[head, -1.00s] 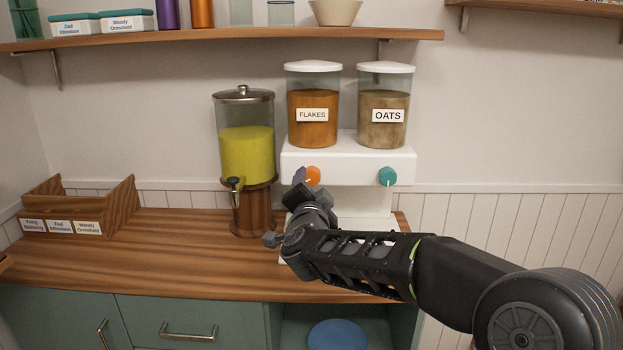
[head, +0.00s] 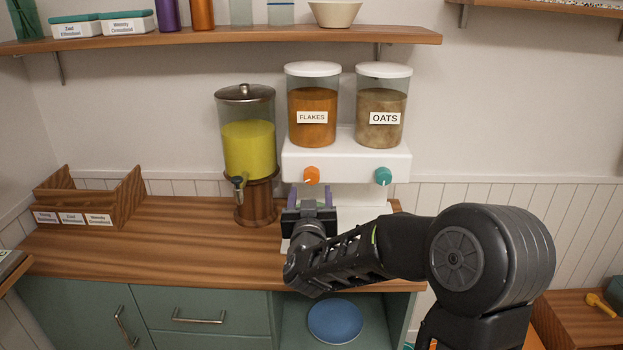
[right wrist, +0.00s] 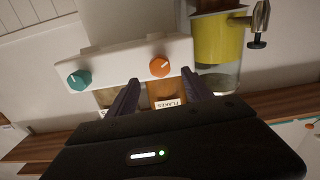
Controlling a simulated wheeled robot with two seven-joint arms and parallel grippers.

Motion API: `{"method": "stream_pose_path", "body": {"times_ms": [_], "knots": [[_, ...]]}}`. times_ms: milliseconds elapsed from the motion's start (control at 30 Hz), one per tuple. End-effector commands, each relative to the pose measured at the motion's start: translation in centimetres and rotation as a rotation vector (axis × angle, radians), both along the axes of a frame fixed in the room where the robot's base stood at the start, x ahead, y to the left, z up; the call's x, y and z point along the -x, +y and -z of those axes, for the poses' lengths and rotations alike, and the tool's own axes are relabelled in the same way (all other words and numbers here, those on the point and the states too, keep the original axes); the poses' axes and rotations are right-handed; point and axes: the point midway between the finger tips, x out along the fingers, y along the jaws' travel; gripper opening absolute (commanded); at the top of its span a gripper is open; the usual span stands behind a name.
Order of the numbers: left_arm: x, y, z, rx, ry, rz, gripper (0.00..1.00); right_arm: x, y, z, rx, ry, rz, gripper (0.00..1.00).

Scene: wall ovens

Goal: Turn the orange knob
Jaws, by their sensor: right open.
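The orange knob (head: 311,175) is on the front of the white dispenser (head: 345,160), under the jar labelled FLAKES (head: 313,105). Its pale mark points down and left in the head view. My right gripper (head: 311,196) is just below the knob in the head view, open and empty, with its two purple fingers apart. In the right wrist view the orange knob (right wrist: 160,67) shows between and beyond the fingertips, and no finger appears to touch it. The exact gap is hard to tell. My left gripper is not in view.
A teal knob (head: 383,176) is to the right, under the OATS jar (head: 382,108). A juice dispenser (head: 247,150) with a tap stands close on the left. The wooden counter (head: 180,235) is clear between it and the wooden box (head: 90,205).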

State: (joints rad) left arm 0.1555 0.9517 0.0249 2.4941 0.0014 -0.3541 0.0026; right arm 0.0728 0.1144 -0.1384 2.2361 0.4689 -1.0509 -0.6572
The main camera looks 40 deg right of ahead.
Motion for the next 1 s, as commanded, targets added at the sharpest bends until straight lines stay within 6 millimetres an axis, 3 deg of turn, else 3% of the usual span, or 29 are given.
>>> {"method": "stream_pose_path", "body": {"times_ms": [533,900,1000], "knots": [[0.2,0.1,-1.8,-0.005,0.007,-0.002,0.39,-5.5,-4.2,-0.1,-0.002,0.001,0.001,0.59],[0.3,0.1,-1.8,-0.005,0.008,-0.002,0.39,-6.0,-4.6,0.0,-0.001,0.0,0.0,0.59],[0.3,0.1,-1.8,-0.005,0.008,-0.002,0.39,-6.0,-4.6,0.0,-0.001,0.0,0.0,0.51]]}}
